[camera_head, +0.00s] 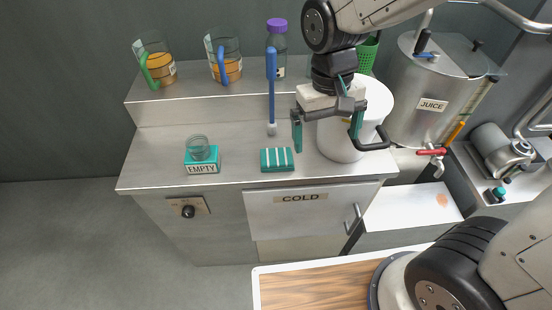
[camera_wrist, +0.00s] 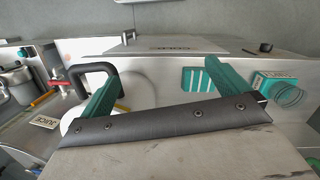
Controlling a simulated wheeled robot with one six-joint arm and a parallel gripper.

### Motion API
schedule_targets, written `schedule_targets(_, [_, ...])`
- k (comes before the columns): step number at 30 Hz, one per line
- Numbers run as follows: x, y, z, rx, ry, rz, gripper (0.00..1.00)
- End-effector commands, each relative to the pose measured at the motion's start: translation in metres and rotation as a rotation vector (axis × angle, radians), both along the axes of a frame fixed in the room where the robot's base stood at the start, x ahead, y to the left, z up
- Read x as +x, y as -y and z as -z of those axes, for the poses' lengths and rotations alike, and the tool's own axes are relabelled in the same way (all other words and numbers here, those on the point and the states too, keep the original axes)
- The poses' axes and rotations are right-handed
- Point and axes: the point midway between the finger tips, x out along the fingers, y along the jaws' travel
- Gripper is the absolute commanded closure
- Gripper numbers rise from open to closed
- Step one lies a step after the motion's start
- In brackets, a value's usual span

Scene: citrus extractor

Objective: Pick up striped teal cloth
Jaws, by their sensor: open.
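The striped teal cloth (camera_head: 277,159), teal with white stripes, lies folded flat near the front edge of the steel counter, left of the white bucket. In the wrist view the cloth (camera_wrist: 197,80) shows between the two teal fingers, close beside one of them. My gripper (camera_head: 326,133) is open and empty, above the counter to the right of the cloth, with one finger in front of the white bucket. Its fingers also show in the wrist view (camera_wrist: 160,88).
A white bucket (camera_head: 338,143) stands right of the cloth. A teal EMPTY holder (camera_head: 202,166) with a glass is to the left. A blue-handled brush (camera_head: 271,90) stands behind. Pitchers and a purple-capped bottle (camera_head: 277,45) are on the shelf. A JUICE tank (camera_head: 420,95) is at right.

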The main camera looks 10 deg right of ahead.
Motion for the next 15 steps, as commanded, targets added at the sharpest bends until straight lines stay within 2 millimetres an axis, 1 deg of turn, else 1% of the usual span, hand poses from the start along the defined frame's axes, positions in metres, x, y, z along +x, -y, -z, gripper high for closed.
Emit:
schedule_targets(1, [0.010,-0.015,0.016,-0.007,-0.006,0.001,0.00])
schedule_targets(3, [0.023,-0.033,0.034,-0.009,0.007,0.022,0.00])
schedule_targets(6, [0.042,-0.055,0.055,-0.004,0.039,0.067,0.00])
schedule_targets(9, [0.058,-0.073,0.069,0.012,0.082,0.121,0.00])
schedule_targets(12, [0.072,-0.083,0.075,0.033,0.125,0.184,0.00])
schedule_targets(15, [0.076,-0.084,0.083,0.039,0.138,0.207,0.00])
